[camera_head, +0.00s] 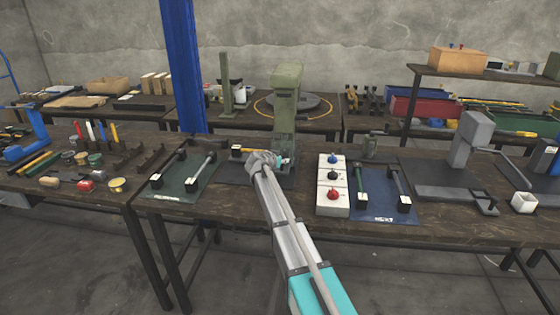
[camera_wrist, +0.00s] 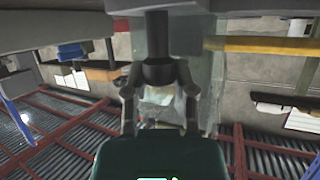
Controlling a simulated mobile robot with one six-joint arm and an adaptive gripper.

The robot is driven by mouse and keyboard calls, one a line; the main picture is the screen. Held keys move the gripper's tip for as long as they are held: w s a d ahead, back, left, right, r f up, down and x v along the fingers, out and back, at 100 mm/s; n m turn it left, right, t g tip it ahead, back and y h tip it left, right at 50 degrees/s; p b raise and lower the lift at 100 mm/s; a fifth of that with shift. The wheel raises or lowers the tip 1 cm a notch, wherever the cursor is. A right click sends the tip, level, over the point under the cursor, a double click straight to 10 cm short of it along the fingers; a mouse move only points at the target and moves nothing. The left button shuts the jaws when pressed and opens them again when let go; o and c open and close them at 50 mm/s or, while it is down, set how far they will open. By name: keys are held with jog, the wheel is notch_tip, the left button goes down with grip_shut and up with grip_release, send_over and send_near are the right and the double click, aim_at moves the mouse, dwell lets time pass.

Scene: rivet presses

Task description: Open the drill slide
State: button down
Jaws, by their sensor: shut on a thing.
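The green press (camera_head: 286,95) stands upright at the back middle of the workbench. My gripper (camera_head: 284,160) is low in front of it, over the dark base plate, partly hidden by my own wrist. In the wrist view, my gripper (camera_wrist: 160,85) has its two fingers on either side of a dark round knob (camera_wrist: 158,72), which joins a thick black post. The fingers are shut on this knob. A pale green surface (camera_wrist: 206,75) lies behind it. I cannot tell from these frames which part is the drill slide or how far it is open.
A yellow bar (camera_wrist: 265,45) lies to the right of the fingers; one also shows left of my wrist (camera_head: 243,150). A white button box (camera_head: 333,200) stands to the right. A green mat (camera_head: 180,187) and a blue mat (camera_head: 380,205) carry black-ended bars. A blue post (camera_head: 183,65) rises behind.

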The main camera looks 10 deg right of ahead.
jog(key=shift+a, duration=0.1)
jog(key=s+a, duration=0.1)
jog(key=s, duration=0.3)
jog(key=s+a, duration=0.2)
jog(key=s, duration=0.3)
jog(key=s+a, duration=0.1)
jog(key=s, duration=0.3)
jog(key=shift+s+a, duration=0.3)
jog(key=shift+c, duration=2.1)
grip_release()
notch_tip(320, 180, up, 9)
jog(key=p, duration=0.9)
jog(key=shift+s, duration=0.15)
